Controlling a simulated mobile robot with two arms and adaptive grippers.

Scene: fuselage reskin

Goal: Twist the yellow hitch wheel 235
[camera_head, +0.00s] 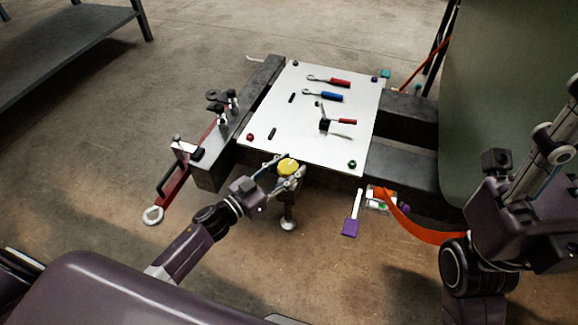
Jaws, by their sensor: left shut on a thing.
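The yellow hitch wheel (288,166) sits at the front edge of the white board, on top of a dark post that runs down to a round foot (288,225). My left gripper (284,172) reaches it from the lower left. Its two fingers lie on either side of the wheel and are shut on it. A small light mark shows on the wheel's top. My right arm is at the right edge of the view; its gripper's fingers cannot be made out.
The white board (315,130) carries red and blue handled tools. A dark beam with clamps and a red tow hook (153,214) stands at the left. A purple-tipped tool (350,228), an orange strap (425,233) and a large green panel (510,90) are at the right.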

